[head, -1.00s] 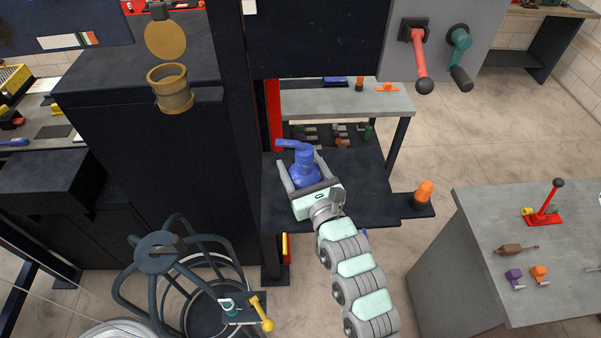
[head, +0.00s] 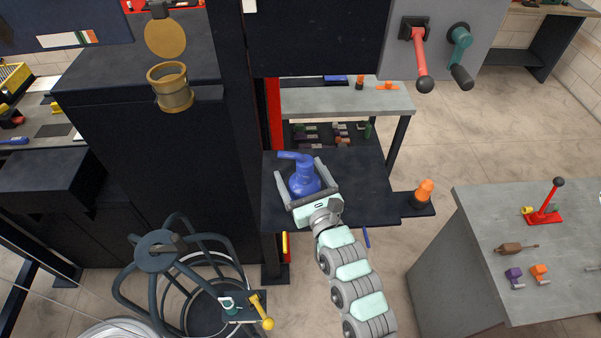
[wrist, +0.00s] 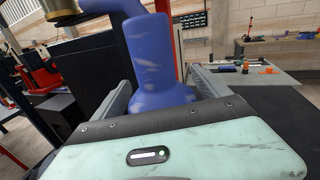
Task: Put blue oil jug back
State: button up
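The blue oil jug (head: 304,181) stands upright at the dark shelf (head: 362,185), its spout pointing left in the head view. My gripper (head: 297,168) has a finger on each side of the jug and is open. In the wrist view the jug (wrist: 152,70) rises between the spread fingers, its spout running off the top left. The gripper's palm hides the bottom of the jug there, so contact with the shelf cannot be seen directly.
An orange bottle (head: 424,191) stands on the shelf's right extension. A dark cabinet (head: 165,165) and a red post (head: 273,115) are to the left. A grey table (head: 350,98) is behind, and a grey workbench (head: 520,270) stands right. The shelf's right part is clear.

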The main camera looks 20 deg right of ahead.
jog(key=shift+r, duration=0.15)
jog(key=s+b, duration=0.2)
jog(key=s, duration=1)
dwell(1.5)
